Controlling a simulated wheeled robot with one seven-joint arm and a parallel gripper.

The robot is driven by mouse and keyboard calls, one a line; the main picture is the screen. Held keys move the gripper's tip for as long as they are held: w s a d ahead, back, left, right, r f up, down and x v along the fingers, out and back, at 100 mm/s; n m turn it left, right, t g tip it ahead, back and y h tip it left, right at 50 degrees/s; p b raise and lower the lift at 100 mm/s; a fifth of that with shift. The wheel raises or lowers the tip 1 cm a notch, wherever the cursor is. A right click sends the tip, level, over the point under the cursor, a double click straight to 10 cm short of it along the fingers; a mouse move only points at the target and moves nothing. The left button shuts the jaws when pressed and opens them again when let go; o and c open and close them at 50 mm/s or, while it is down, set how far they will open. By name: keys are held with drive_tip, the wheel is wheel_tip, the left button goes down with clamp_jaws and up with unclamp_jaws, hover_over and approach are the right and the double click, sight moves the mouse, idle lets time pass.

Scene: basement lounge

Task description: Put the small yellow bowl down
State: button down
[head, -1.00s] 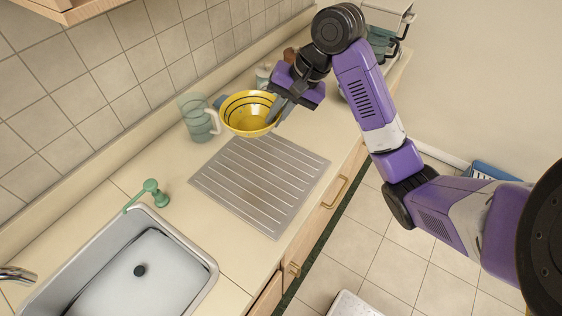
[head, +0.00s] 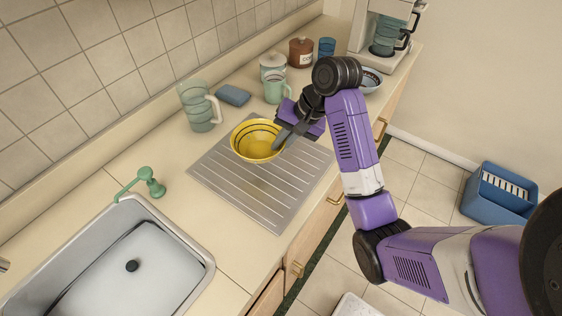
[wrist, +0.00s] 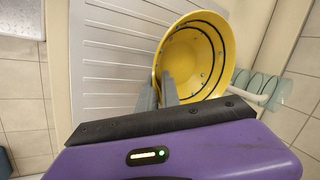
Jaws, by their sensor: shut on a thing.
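The small yellow bowl (head: 252,146) has dark rings inside and is upright, over the upper left part of the ribbed metal drainboard (head: 235,194). My gripper (head: 284,140) is shut on the bowl's right rim. In the wrist view the bowl (wrist: 205,52) shows with the fingers (wrist: 161,92) across its near rim, and the ribbed drainboard (wrist: 112,70) is beside it. I cannot tell whether the bowl's base touches the drainboard.
A clear pitcher (head: 199,108) stands just behind the bowl. The sink (head: 125,262) is at lower left. The drainboard's front part is bare.

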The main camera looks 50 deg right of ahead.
drive_tip(key=shift+f, duration=2.45)
drive_tip(key=shift+f, duration=0.1)
drive_tip(key=c, duration=1.5)
unclamp_jaws()
drive_tip(key=shift+c, duration=0.2)
drive_tip(key=shift+s+r, duration=0.1)
drive_tip(key=shift+r, duration=0.2)
drive_tip(key=p+v, duration=0.6)
drive_tip(key=v, duration=0.5)
drive_tip(key=shift+r, duration=0.2)
